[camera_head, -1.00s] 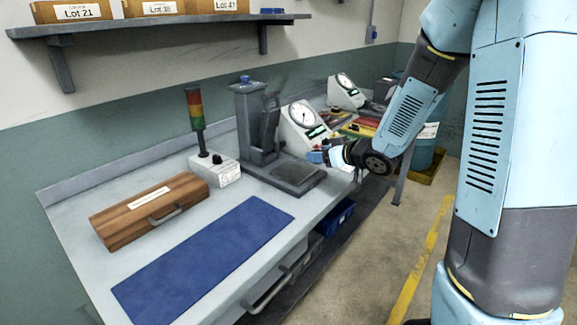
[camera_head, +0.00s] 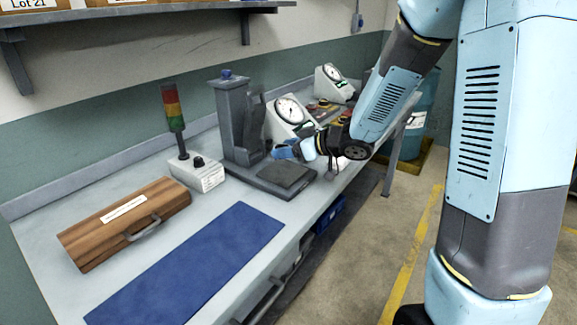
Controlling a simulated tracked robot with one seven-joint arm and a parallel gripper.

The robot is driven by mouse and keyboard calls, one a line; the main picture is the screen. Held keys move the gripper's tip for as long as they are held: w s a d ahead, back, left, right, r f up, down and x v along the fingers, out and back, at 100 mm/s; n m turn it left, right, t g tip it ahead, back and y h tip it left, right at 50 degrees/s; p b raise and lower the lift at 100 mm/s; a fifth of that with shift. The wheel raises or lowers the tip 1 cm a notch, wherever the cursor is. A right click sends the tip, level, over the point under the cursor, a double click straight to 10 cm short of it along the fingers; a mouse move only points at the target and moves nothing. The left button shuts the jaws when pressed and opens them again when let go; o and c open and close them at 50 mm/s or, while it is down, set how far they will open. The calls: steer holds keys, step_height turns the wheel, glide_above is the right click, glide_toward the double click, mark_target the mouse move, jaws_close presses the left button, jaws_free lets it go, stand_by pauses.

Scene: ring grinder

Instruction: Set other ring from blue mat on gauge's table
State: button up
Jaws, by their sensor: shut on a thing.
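The blue mat (camera_head: 190,265) lies bare at the front of the bench. My gripper (camera_head: 284,150) is out over the bench, just above and behind the dark square plate (camera_head: 284,176) of a grey column stand (camera_head: 232,120). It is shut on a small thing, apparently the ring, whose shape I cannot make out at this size. A white dial gauge (camera_head: 289,112) stands right behind my gripper, which covers its lower part. A second dial gauge (camera_head: 333,82) stands farther back. I cannot tell from this view which table belongs to which gauge.
A wooden case (camera_head: 125,222) lies left of the mat. A signal tower (camera_head: 174,115) and a white control box (camera_head: 198,174) stand between case and stand. Small coloured items lie behind my wrist. A shelf (camera_head: 130,13) hangs above.

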glide_above(286, 172)
steer(key=f, duration=0.6)
steer(key=shift+s+f, duration=0.15)
steer(key=shift+s, duration=0.05)
steer(key=shift+w+f, duration=0.15)
steer(key=shift+f, duration=1.5)
steer(key=shift+f, duration=0.15)
steer(key=o, duration=1.1)
